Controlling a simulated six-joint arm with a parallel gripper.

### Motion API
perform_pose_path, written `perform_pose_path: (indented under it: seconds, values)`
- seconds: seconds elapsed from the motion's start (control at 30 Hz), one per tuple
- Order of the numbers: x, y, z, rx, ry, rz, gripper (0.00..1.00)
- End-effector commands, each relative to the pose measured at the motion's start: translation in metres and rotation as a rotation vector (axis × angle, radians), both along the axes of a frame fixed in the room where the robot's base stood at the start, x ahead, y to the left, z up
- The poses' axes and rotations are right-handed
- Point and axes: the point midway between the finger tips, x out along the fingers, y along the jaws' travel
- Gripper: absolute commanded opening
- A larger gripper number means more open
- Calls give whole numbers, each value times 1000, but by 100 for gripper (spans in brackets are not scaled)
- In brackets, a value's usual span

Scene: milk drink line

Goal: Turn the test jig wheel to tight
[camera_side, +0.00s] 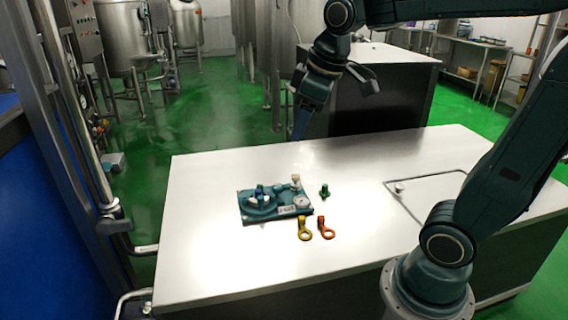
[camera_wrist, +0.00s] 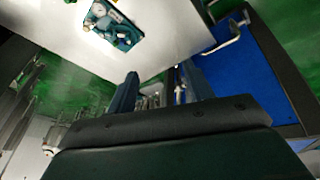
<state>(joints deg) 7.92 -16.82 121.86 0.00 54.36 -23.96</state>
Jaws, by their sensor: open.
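The test jig (camera_side: 283,211) is a teal plate on the steel table, left of the table's middle. It carries a round teal part with blue, white and green pieces on top, a pale knob on a post, a round gauge and a small label. I cannot tell for sure which part is the wheel, nor its setting. My gripper (camera_side: 299,128) is empty, above and beyond the table's far edge, well apart from the jig. In the wrist view its two fingers (camera_wrist: 158,83) are spread.
A green knob-like piece (camera_side: 324,191) stands right of the jig. A yellow ring-ended piece (camera_side: 305,229) and an orange one (camera_side: 326,229) lie in front. A hatch with a small knob (camera_side: 399,187) is at right. The left side of the table (camera_side: 195,235) is clear.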

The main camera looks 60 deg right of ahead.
Motion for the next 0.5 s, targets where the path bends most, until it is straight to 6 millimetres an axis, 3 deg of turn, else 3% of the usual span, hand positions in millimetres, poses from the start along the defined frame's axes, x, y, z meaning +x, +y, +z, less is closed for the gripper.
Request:
perform_pose_path:
  seconds: [0.23,0.5]
  values:
    - [55,-30,-7,-46,67,105,52]
    - [110,-68,-29,-82,138,226,52]
